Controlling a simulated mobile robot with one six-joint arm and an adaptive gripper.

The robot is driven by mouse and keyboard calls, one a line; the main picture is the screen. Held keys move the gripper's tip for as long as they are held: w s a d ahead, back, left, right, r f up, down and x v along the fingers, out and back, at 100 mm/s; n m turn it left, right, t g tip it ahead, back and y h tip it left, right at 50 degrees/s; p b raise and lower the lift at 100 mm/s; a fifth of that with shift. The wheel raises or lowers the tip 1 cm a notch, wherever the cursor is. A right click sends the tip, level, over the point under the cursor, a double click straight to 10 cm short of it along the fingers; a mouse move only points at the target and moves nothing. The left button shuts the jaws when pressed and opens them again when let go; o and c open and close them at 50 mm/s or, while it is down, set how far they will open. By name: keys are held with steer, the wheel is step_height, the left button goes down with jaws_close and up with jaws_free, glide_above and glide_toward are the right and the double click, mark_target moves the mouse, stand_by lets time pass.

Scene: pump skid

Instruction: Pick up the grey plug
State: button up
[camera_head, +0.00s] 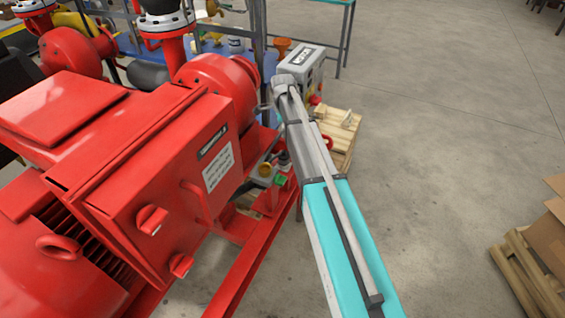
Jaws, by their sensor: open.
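A small grey and dark piece (284,160) stands beside the red pump frame, close to a yellow piece (265,169) and a green piece (280,180). It may be the grey plug, but it is too small and too partly hidden to be sure. My arm reaches up from the bottom right and passes just right of these pieces. Its far joint is near the grey control box. I cannot make out my gripper; it seems hidden behind the arm or the red machine.
The large red pump unit (120,165) fills the left. A grey control box (301,64) and a wooden pallet or crate (341,137) stand beyond my arm. Cardboard boxes on a pallet (530,275) are at the right edge. The concrete floor between is clear.

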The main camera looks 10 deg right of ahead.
mark_target(284, 155)
steer(key=shift+f+b, duration=4.25)
steer(key=shift+f, duration=0.05)
steer(key=shift+f, duration=0.1)
steer(key=f+b, duration=0.3)
steer(key=shift+s+d+f, duration=0.15)
steer(key=shift+s+d, duration=0.05)
steer(key=shift+s, duration=0.15)
steer(key=shift+f+b, duration=0.9)
steer(key=shift+b, duration=0.2)
steer(key=c, duration=1.3)
steer(key=shift+r, duration=0.25)
